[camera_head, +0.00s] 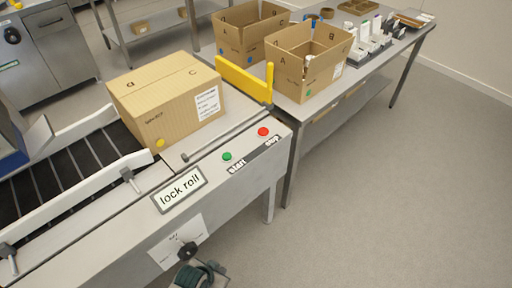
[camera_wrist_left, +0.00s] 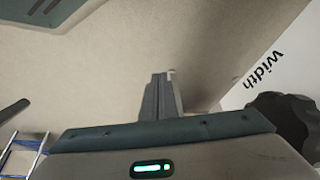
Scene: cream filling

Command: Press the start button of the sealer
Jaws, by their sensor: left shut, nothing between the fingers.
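The sealer (camera_head: 110,235) is a grey machine with a roller bed on the left. Its green start button (camera_head: 227,156) sits on the front ledge above a "start" label (camera_head: 236,167). A red button (camera_head: 263,132) above a "stop" label is to its right. My left gripper (camera_head: 200,274) is at the bottom edge of the head view, partly cut off, below and in front of the sealer and apart from the start button. In the left wrist view its fingers (camera_wrist_left: 163,95) are together and empty. My right gripper is not in view.
A closed carton (camera_head: 170,98) sits on the sealer by a yellow guard (camera_head: 243,78). A black knob (camera_head: 187,251) projects from the front panel near my left gripper. A "lock roll" sign (camera_head: 180,189) is on the ledge. A table with open cartons (camera_head: 308,62) stands behind. Floor at right is clear.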

